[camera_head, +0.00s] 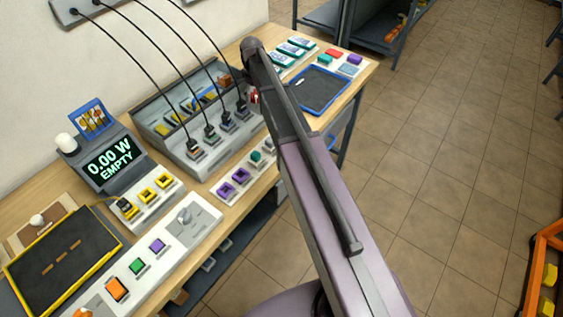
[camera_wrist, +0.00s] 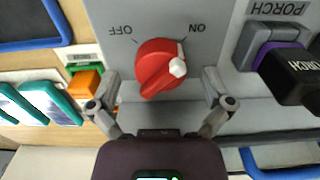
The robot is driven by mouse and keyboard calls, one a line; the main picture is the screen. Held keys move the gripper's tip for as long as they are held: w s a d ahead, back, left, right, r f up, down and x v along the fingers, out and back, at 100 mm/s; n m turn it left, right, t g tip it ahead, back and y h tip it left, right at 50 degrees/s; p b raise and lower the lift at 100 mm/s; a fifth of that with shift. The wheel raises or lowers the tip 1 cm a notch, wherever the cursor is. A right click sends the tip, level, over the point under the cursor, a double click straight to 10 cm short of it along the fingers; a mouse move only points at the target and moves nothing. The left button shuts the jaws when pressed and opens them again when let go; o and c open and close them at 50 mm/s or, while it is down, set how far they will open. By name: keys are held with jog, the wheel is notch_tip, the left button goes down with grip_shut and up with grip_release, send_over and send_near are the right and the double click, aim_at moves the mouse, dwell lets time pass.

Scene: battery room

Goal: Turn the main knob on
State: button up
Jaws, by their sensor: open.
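The main knob (camera_wrist: 160,68) is red and round with a raised grip, on a grey panel (camera_wrist: 215,25) marked OFF at upper left and ON at upper right. Its white pointer end (camera_wrist: 178,68) faces right, below the ON mark. My gripper (camera_wrist: 161,93) is open, with one finger on each side of the knob and gaps visible. I cannot tell how far the fingertips are from the panel. In the head view a bit of the red knob (camera_head: 254,96) shows beside my arm, which hides the rest and my gripper.
A purple connector block with a black plug (camera_wrist: 290,72) sits right of the knob, close to my right finger. An orange block (camera_wrist: 85,82) is at left.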

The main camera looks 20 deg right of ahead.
aim_at(255, 92)
jog(key=shift+r+p, duration=6.4)
jog(key=shift+r, duration=0.45)
jog(key=s+f+m+b, duration=0.2)
jog(key=s+f+b, duration=0.4)
jog(key=s, duration=0.3)
jog(key=s+f+m+b, duration=0.2)
jog(key=s+f+b, duration=0.4)
jog(key=s, duration=0.4)
jog(key=s+f+m+b, duration=0.3)
jog(key=s+f+b, duration=0.3)
jog(key=s, duration=0.4)
jog(key=shift+s+d, duration=0.1)
jog(key=shift+d, duration=0.2)
jog(key=shift+s+r, duration=0.1)
jog(key=shift+s, duration=0.4)
